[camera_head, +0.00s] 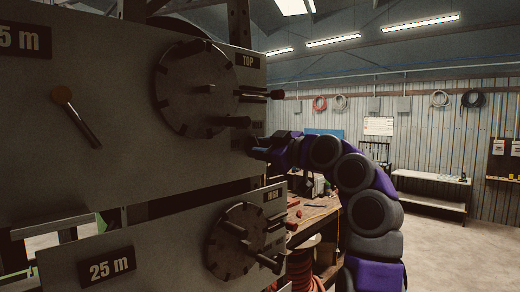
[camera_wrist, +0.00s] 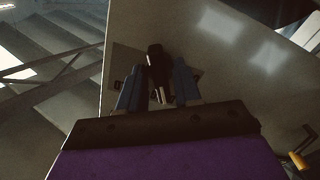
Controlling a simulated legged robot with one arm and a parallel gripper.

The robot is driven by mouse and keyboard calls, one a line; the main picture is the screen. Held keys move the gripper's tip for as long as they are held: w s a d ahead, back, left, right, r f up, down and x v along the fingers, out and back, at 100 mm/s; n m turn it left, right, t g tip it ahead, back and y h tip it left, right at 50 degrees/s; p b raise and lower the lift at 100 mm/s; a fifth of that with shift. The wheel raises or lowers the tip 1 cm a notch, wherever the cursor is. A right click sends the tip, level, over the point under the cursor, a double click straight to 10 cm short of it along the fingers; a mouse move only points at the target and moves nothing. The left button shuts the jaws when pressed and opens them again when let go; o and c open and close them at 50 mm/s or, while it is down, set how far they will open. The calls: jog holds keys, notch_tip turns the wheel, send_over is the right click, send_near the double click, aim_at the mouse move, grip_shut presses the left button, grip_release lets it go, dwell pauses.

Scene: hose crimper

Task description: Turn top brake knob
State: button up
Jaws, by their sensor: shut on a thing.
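The upper grey panel with the TOP label (camera_head: 247,61) carries a large round disc (camera_head: 197,88) with bolts on its rim. A dark knob (camera_wrist: 155,57) shows between the fingers of my gripper (camera_wrist: 162,72) in the wrist view, in front of the panel face. My gripper is shut on this knob. In the head view my gripper (camera_head: 258,150) reaches in from the right to the panel's lower right edge, below the disc. The knob itself is mostly hidden there by the gripper and the panel's angle.
A lower panel labelled 25 m (camera_head: 106,268) has a smaller disc (camera_head: 236,240) with protruding handles. A handle (camera_head: 75,117) sticks out of the upper panel's left side. A cluttered workbench (camera_head: 312,215) stands behind my arm. Open floor lies to the right.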

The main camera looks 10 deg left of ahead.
jog(key=shift+f, duration=0.2)
jog(key=o, duration=0.7)
jog(key=shift+r, duration=0.1)
jog(key=b+v, duration=0.4)
jog(key=v, duration=1.3)
jog(key=shift+d, duration=0.15)
